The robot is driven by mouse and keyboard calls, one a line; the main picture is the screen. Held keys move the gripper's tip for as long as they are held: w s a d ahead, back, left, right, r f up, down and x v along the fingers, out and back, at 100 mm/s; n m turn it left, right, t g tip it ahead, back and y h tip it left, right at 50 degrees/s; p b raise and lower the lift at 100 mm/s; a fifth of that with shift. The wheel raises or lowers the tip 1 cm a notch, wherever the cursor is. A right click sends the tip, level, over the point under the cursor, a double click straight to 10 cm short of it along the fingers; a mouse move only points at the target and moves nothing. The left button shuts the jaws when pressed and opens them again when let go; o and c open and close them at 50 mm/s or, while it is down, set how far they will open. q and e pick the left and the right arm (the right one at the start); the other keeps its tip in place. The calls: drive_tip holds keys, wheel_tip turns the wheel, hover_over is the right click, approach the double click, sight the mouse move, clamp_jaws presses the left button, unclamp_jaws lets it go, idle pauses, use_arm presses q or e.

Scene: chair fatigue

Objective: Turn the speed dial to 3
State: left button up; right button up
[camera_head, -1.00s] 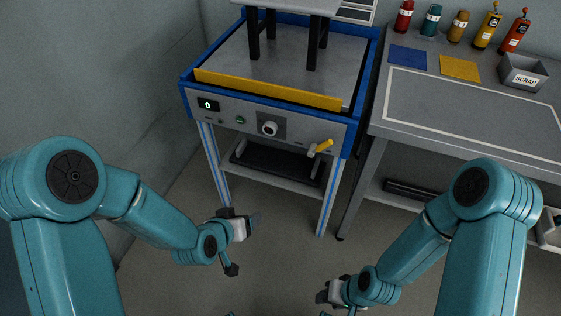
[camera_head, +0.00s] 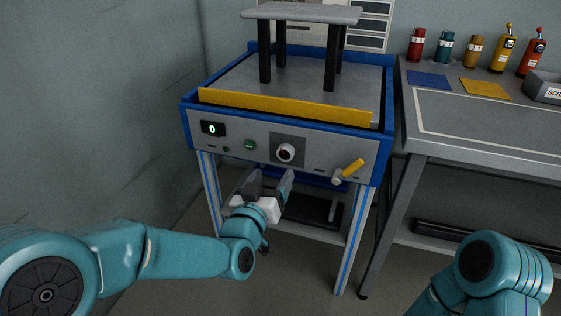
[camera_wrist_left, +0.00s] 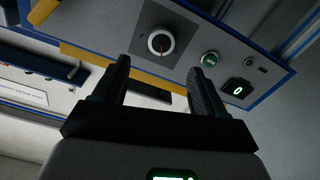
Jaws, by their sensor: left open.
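The speed dial (camera_head: 286,152) is a round knob with a white rim and a red mark, on a dark plate of the machine's front panel (camera_head: 232,127). It also shows in the left wrist view (camera_wrist_left: 160,42), ahead of the fingers and slightly left of the middle between them. A display (camera_head: 213,128) reads 0. My left gripper (camera_head: 268,182) is open and empty, below and slightly left of the dial, apart from it. In the left wrist view its two fingers (camera_wrist_left: 160,85) stand apart. My right arm is at the lower right; its gripper is out of frame.
A green button (camera_head: 250,145) sits left of the dial and a yellow-handled lever (camera_head: 350,169) to its right. A stool (camera_head: 300,14) stands on the machine behind a yellow bar (camera_head: 285,107). A workbench (camera_head: 490,120) with bottles and a bin stands at the right.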

sight(284, 154)
use_arm(q)
drive_tip(key=b+x, duration=0.1)
drive_tip(key=x, duration=0.7)
drive_tip(key=shift+w+f, duration=0.1)
drive_tip(key=shift+w, duration=0.05)
drive_tip(key=c, duration=1.1)
